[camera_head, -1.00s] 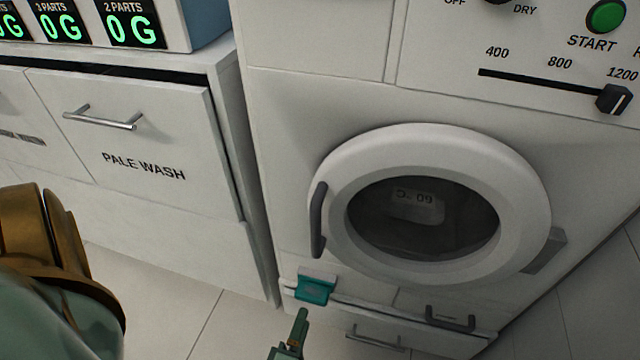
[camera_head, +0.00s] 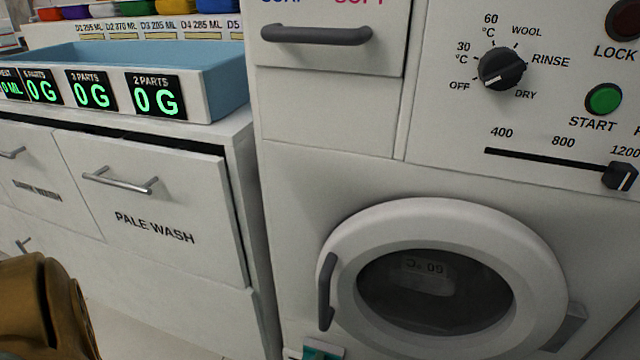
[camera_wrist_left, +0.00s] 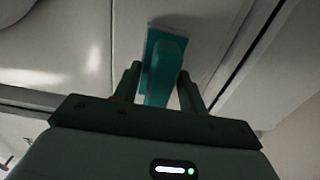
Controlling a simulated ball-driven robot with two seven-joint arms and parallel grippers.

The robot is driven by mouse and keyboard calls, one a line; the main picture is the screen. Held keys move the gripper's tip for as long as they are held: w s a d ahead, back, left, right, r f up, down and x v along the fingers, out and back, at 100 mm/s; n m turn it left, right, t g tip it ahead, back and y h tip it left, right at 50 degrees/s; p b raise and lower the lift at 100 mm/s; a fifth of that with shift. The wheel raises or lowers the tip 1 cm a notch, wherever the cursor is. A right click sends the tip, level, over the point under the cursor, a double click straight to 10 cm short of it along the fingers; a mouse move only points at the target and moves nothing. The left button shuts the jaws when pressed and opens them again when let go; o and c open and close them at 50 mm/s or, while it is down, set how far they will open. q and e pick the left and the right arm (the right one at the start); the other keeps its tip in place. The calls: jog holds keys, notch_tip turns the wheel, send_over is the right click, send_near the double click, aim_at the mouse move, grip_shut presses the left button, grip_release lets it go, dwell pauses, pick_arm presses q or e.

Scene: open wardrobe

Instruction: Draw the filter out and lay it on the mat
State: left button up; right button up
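In the head view only a bit of teal (camera_head: 318,346) shows at the bottom edge, below the round door. My left gripper (camera_wrist_left: 160,85) has its two fingers on either side of the handle. Narrow gaps seem to show between fingers and handle, so it looks open around it. My right gripper is in neither view. No mat shows.
The washer's round door (camera_head: 345,255) is closed just above the filter, with a dark handle (camera_head: 326,290) on its left. A cabinet with a PALE WASH drawer (camera_head: 160,200) stands to the left, a blue tray (camera_head: 150,58) on top.

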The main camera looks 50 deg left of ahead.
pick_arm(q)
jog(key=c, duration=0.5)
jog(key=shift+v, duration=1.25)
dwell(0.7)
jog(key=shift+v, duration=1.95)
